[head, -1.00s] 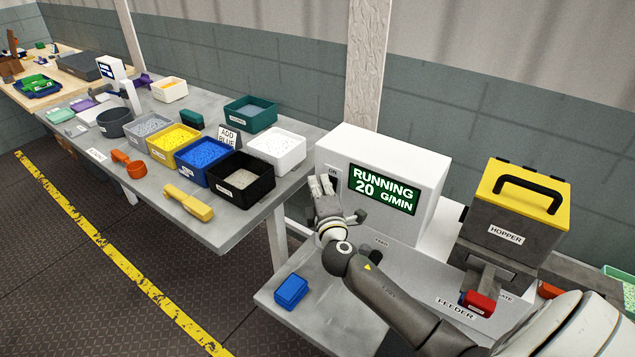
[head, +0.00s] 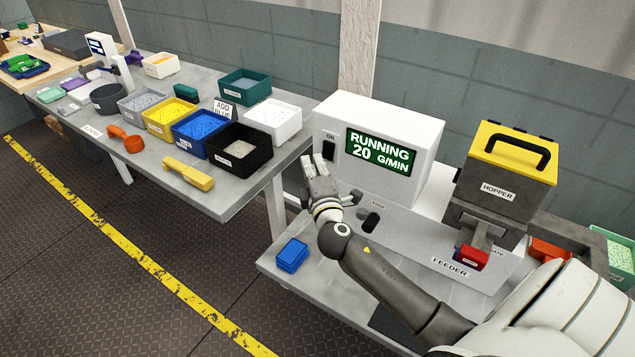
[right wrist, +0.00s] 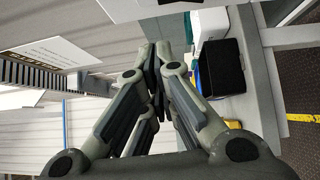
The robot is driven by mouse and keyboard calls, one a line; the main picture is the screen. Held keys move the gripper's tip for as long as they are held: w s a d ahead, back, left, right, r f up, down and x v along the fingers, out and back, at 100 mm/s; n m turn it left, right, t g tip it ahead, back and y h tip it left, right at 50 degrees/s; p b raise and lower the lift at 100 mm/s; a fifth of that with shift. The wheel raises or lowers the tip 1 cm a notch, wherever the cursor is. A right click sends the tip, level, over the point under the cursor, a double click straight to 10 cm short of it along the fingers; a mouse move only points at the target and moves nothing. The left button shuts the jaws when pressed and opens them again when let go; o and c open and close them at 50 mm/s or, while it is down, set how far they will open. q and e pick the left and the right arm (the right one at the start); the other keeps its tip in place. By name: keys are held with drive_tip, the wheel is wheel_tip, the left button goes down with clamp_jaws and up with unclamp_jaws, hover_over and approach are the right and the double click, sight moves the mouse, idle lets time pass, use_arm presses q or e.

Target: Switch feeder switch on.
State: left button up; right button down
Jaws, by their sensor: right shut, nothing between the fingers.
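The feeder's white control box (head: 425,130) stands on the right bench in the head view. Its green display (head: 380,160) reads RUNNING 20 G/MIN. The black feeder switch (head: 329,149) is on the box's front, left of the display, under an ON label (head: 330,136). My right gripper (head: 320,162) is shut and empty, just below and left of the switch; a gap shows between them, and the switch is uncovered. In the right wrist view my right gripper's fingers (right wrist: 157,55) meet at their tips. My left gripper is not in view.
A dark knob (head: 370,222) is low on the feeder front. The hopper (head: 500,185) with yellow lid and a red-handled gate (head: 472,257) stand to the right. A blue tray (head: 292,255) lies on the bench. Bins, such as the black bin (head: 238,150), fill the left table.

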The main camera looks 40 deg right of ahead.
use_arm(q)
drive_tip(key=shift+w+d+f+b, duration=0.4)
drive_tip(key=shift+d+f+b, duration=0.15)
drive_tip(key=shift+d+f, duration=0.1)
use_arm(e)
drive_tip(key=v, duration=0.6)
drive_tip(key=shift+s+a+r, duration=0.25)
drive_tip(key=shift+a+r, duration=0.05)
drive_tip(key=shift+r, duration=0.25)
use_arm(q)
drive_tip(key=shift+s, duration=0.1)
